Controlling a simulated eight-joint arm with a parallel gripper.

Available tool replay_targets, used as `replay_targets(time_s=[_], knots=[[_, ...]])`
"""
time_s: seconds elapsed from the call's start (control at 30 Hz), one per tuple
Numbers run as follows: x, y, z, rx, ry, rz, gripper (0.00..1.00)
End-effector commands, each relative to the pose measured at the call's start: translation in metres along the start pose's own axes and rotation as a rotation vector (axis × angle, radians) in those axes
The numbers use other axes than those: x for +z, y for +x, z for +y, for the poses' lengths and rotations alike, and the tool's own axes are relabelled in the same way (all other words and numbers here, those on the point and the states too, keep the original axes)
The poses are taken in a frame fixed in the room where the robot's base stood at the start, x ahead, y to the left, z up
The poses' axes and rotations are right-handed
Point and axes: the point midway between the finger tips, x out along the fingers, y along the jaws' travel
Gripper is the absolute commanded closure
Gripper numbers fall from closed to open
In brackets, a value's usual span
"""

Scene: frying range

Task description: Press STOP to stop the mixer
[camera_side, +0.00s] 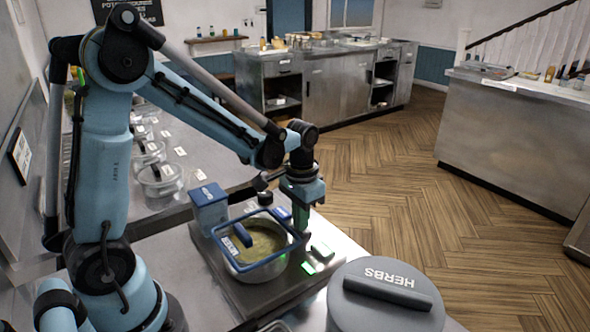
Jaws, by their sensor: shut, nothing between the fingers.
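The mixer station has a blue housing (209,208) and a metal bowl (262,268) of yellowish-green mixture under a blue square frame (238,262). My gripper (301,226) points down at the right side of the bowl, with its fingers shut and empty. Below it on the steel base are a small green-lit piece (309,267) and a greenish block (322,251). A small blue piece (283,213) sits behind the bowl. I cannot read which is STOP. I cannot tell whether the fingertips touch anything.
A large grey lidded pot marked HERBS (385,300) stands at the front right, close to the mixer base. Several glass bowls (160,180) line the counter behind my arm. The wooden floor to the right is clear, with metal counters (335,85) beyond.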

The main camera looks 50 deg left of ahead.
Motion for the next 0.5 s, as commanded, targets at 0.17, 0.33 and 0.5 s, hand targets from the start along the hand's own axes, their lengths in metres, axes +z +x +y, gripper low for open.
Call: replay_targets(time_s=[0.17,0.33,0.5], knots=[[-0.0001,0.0035,0.0,0.0,0.0,0.0,1.0],[-0.0002,0.0044,0.0,0.0,0.0,0.0,1.0],[-0.0002,-0.0011,0.0,0.0,0.0,0.001,1.0]])
